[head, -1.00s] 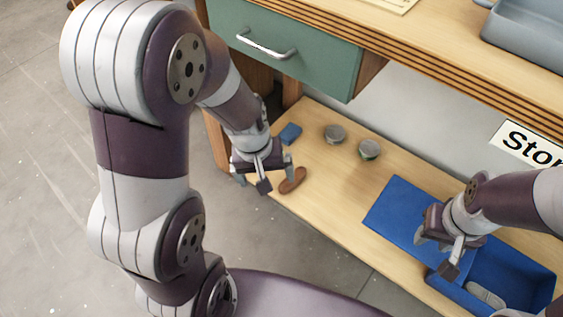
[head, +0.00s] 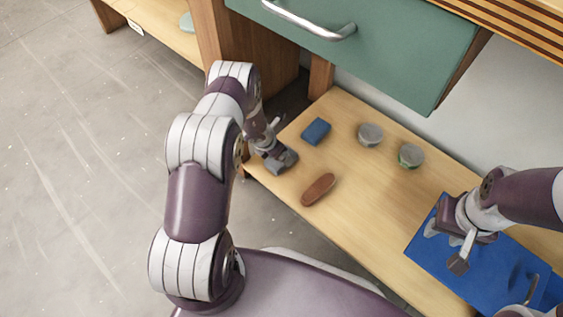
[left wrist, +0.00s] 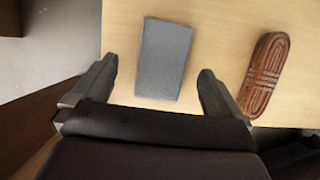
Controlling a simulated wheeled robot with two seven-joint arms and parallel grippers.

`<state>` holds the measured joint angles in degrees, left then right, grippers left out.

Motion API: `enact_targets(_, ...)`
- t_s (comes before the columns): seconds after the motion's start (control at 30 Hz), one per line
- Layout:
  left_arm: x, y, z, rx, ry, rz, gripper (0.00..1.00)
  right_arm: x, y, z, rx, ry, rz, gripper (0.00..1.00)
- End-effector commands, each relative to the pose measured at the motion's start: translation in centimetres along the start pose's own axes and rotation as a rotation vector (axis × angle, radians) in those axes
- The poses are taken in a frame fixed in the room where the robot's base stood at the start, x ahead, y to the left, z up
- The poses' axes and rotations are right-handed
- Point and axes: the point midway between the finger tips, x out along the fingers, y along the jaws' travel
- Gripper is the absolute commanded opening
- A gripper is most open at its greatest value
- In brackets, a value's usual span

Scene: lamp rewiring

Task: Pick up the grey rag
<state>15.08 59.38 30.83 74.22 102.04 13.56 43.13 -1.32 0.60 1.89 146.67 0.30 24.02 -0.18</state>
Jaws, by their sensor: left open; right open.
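The grey rag (left wrist: 165,58) is a flat rectangle on the wooden shelf, near its left front corner. My left gripper (left wrist: 159,72) is open, with one finger on each side of the rag's near end and a gap to each. I cannot tell its height above the rag. In the head view the left gripper (head: 276,154) is at the shelf's left end and hides most of the rag. My right gripper (head: 446,246) is open and empty over the blue container at the right.
A brown brush (head: 318,190) lies right of the rag. A blue block (head: 316,131) and two round tins (head: 370,135) (head: 411,155) are farther back on the shelf (head: 360,215). The blue container (head: 425,250) is at the right. A green drawer (head: 400,55) overhangs the back.

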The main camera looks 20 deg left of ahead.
Motion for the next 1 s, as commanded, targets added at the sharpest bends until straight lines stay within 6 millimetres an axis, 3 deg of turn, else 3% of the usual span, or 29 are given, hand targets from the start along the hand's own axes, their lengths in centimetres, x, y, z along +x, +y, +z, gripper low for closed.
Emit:
enact_targets(0.03,2.2,-0.3,-0.8,0.001,0.003,-0.002,1.0,2.2,0.0,0.3,0.0,-0.001,0.0,0.43)
enact_targets(0.13,3.5,-0.4,-0.6,0.002,0.002,-0.001,1.0,3.0,0.0,0.4,0.0,-0.002,0.0,0.43)
enact_targets(0.43,3.8,-0.3,-0.3,0.003,0.001,0.0,1.0,2.9,0.0,0.4,0.0,-0.001,0.0,0.43)
enact_targets(0.6,3.8,-0.3,-0.3,0.003,0.001,0.0,0.46,2.9,0.0,0.4,0.0,-0.001,0.0,0.43)
enact_targets(0.87,3.6,-0.3,-0.3,0.003,0.001,0.0,0.45,2.8,0.0,0.4,0.0,-0.001,0.0,0.43)
enact_targets(1.0,1.1,-0.3,0.8,0.003,0.0,0.001,0.45,0.8,0.0,0.1,0.0,-0.001,0.0,0.43)
